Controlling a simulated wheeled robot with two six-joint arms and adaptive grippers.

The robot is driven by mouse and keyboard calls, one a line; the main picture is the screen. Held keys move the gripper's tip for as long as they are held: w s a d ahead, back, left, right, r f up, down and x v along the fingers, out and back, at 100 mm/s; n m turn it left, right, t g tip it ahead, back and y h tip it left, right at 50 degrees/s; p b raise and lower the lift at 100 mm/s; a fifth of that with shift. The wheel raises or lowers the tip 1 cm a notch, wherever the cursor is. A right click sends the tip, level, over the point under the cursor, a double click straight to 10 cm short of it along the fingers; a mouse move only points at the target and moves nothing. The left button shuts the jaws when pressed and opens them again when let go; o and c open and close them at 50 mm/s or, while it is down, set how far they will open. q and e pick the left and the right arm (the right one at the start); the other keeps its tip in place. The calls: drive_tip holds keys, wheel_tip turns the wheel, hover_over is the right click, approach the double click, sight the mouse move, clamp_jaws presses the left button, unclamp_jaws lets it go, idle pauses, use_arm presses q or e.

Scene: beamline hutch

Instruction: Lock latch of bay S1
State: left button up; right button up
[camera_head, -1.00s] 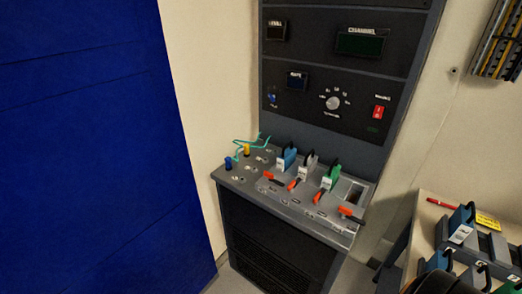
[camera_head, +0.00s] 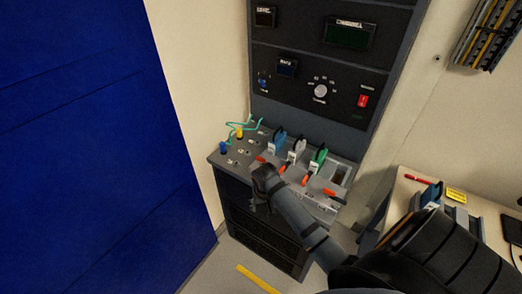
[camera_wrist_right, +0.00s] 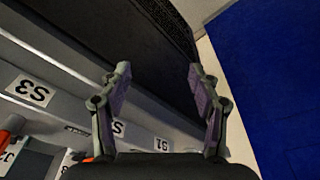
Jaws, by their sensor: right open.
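The sloped console panel (camera_head: 240,165) carries a row of bays with orange-tipped latches. The leftmost latch (camera_head: 260,159) sits in front of a blue module (camera_head: 277,145), just beyond my right gripper (camera_head: 262,196). The gripper partly covers the console's front edge there. In the right wrist view, the S1 label (camera_wrist_right: 162,144) shows on the edge strip below the fingers, with an S3 label (camera_wrist_right: 35,91) farther left. The right gripper (camera_wrist_right: 158,84) is open with nothing between its fingers. The S1 latch itself is not clear in the wrist view. My left gripper is not in view.
A grey module (camera_head: 297,151) and a green module (camera_head: 318,160) stand in neighbouring bays; the right bay (camera_head: 340,174) is empty. Green cables (camera_head: 243,127) lie at the panel's left. A blue wall (camera_head: 80,150) is at left, a side table (camera_head: 405,190) at right.

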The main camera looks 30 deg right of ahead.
wheel_tip(320, 180, up, 6)
drive_tip(key=w+m, duration=0.1)
drive_tip(key=w, duration=0.1)
wheel_tip(320, 180, up, 13)
drive_tip(key=m+g+y, duration=0.1)
drive_tip(key=m+g, duration=0.1)
drive_tip(key=m, duration=0.6)
hover_over(261, 158)
wheel_tip(261, 158, down, 9)
drive_tip(key=p, duration=0.2)
drive_tip(key=shift+w+p, duration=0.1)
drive_tip(key=shift+p, duration=0.25)
drive_tip(key=shift+f, duration=0.55)
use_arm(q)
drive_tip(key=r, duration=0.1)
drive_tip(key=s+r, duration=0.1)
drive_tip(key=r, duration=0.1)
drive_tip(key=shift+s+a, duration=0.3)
use_arm(e)
drive_tip(key=shift+c, duration=0.2)
drive_tip(key=c, duration=1.1)
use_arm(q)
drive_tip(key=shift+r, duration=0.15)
